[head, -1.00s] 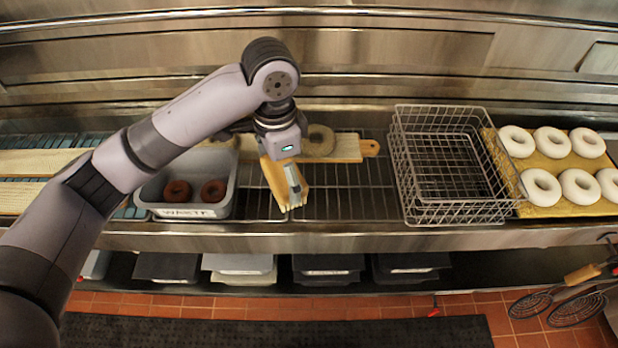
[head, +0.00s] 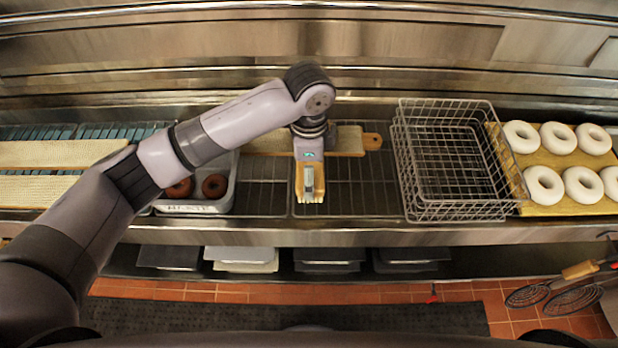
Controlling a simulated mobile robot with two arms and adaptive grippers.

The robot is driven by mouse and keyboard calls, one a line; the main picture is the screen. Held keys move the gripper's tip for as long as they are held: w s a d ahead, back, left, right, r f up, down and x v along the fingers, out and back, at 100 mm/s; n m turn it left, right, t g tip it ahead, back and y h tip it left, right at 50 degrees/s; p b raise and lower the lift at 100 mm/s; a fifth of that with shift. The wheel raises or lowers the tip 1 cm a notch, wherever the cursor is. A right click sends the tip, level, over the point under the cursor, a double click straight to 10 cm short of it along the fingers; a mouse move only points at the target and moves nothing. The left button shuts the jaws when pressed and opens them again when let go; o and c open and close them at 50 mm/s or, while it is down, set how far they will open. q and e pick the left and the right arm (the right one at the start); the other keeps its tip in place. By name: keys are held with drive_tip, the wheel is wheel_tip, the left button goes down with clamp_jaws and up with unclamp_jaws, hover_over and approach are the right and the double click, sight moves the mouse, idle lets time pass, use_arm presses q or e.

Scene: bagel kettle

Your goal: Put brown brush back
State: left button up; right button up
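My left gripper (head: 309,178) points down above the wire rack, in front of the wooden board. It is shut on a tan-brown, block-like piece, which I take as the brown brush (head: 299,184). The brush's wood shows on both sides of a grey finger, and its pale lower end points down. It appears to be above the rack and apart from it. The rest of the brush is hidden by the gripper. My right gripper is not in view.
The wooden board (head: 349,140) lies behind the gripper. A grey bin (head: 190,206) with brown doughnuts stands left, partly behind my arm. Wire baskets (head: 450,165) and a yellow tray (head: 556,207) of white rings are at right. Bare wire rack (head: 360,190) lies between.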

use_arm(q)
drive_tip(key=shift+f, duration=0.7)
wheel_tip(320, 180, down, 4)
drive_tip(key=shift+r+p, duration=0.1)
drive_tip(key=shift+p, duration=0.35)
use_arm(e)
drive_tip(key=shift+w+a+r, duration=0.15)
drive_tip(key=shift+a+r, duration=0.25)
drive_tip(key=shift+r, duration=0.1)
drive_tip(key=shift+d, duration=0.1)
use_arm(q)
drive_tip(key=o, duration=0.8)
drive_tip(key=shift+o, duration=0.2)
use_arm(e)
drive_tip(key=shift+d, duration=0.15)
use_arm(q)
wheel_tip(320, 180, up, 12)
drive_tip(key=b, duration=0.3)
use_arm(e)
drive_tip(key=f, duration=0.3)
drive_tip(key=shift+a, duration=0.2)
